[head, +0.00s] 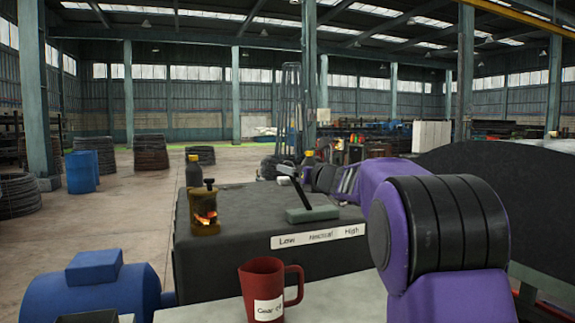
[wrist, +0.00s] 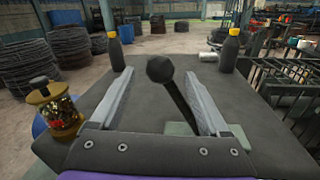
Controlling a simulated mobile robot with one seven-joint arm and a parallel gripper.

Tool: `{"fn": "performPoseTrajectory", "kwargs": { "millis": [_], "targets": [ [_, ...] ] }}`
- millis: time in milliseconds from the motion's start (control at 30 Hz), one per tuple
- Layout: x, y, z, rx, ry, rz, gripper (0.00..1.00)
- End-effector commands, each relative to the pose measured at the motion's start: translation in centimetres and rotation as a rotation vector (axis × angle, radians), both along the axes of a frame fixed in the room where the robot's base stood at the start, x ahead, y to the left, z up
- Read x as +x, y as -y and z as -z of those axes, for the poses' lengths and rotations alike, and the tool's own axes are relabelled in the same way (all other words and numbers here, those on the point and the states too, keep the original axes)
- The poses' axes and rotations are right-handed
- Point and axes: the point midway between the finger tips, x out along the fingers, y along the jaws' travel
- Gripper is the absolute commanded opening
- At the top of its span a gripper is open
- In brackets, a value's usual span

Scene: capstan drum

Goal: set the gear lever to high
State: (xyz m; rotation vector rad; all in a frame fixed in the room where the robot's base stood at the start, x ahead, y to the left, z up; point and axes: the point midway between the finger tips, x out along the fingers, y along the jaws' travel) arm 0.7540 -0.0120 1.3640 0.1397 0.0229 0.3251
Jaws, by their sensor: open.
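The gear lever has a black ball knob (wrist: 159,69) on a dark rod. In the head view the rod (head: 301,192) rises from a grey-green base plate (head: 312,214) and leans left, toward the Low end of the label strip (head: 318,236), which reads Low, Neutral, High. My gripper (wrist: 158,77) is open, with one finger on each side of the knob. Gaps show between the knob and both fingers. In the head view my gripper (head: 287,174) is at the top of the lever, where the knob is hard to make out.
The lever stands on a dark box (head: 220,258). An amber oiler jar (head: 205,210) and a dark yellow-capped bottle (head: 193,171) stand at its left; another such bottle (wrist: 229,52) is at the far right. A red mug (head: 266,290) stands on the near pale surface.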

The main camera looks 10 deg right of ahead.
Motion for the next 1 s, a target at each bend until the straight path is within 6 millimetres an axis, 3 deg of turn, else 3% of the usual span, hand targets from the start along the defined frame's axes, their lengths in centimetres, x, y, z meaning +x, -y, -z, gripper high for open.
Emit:
{"fn": "performPoseTrajectory", "kwargs": {
  "millis": [100, 300, 700, 1000],
  "targets": [
    [2.0, -0.7, -0.1, -0.002, 0.0, -0.001, 0.79],
    [3.8, -1.2, -0.1, -0.001, 0.0, 0.001, 0.79],
    [4.3, -1.4, 0.0, -0.002, 0.001, 0.001, 0.79],
    [4.3, -1.4, 0.0, -0.002, 0.001, 0.001, 0.25]
  ]
}}
